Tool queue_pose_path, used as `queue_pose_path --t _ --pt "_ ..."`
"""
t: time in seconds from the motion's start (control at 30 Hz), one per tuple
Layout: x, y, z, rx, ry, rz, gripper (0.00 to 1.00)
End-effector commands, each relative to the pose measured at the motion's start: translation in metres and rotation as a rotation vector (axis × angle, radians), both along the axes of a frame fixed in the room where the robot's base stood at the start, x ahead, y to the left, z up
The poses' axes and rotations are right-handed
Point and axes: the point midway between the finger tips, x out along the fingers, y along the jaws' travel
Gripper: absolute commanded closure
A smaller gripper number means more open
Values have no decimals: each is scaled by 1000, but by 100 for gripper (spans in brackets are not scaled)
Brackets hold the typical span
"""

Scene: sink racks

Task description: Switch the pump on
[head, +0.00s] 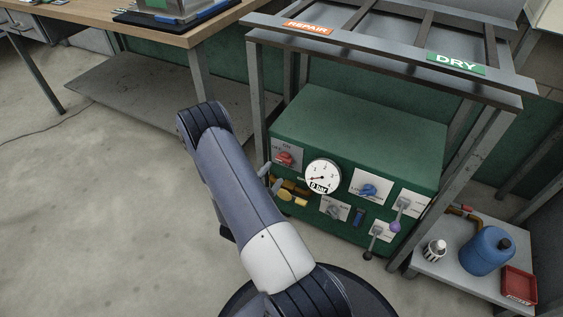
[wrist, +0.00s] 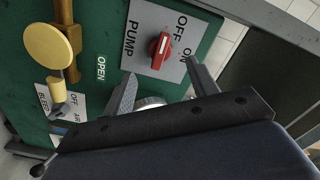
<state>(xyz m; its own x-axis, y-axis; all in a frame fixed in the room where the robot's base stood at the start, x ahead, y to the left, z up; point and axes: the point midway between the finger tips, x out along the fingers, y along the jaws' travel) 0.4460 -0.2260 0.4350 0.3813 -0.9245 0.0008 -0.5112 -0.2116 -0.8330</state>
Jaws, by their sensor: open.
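The red pump knob (wrist: 160,46) sits on a white plate (wrist: 148,20) marked PUMP, OFF and ON. Its long side slants and its white mark seems to lie towards OFF. In the head view the red knob (head: 284,159) is at the upper left of the green cabinet front (head: 350,120). My gripper (wrist: 160,72) is open and empty, its two fingers apart just short of the knob, not visibly touching it. In the head view my gripper (head: 268,178) is at the cabinet's left edge, partly hidden by my arm.
A dial (head: 322,176) marked 0 bar is right of the knob. A blue knob (head: 369,190) and several levers are further right. A yellow round handle (wrist: 48,46) on a brass pipe is beside the plate. A rack frame (head: 390,50) stands above the cabinet.

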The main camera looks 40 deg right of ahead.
Motion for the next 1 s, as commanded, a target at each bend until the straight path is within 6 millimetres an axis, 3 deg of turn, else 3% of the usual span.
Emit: queue_pose_path --t 0.2,0.4,0.8,1.0 --pt "14 -37 -1 -1 -4 -3 44" --pt "24 -58 -1 -1 0 -1 44" --pt "27 -65 0 0 2 2 44" --pt "27 -65 0 0 2 2 60"
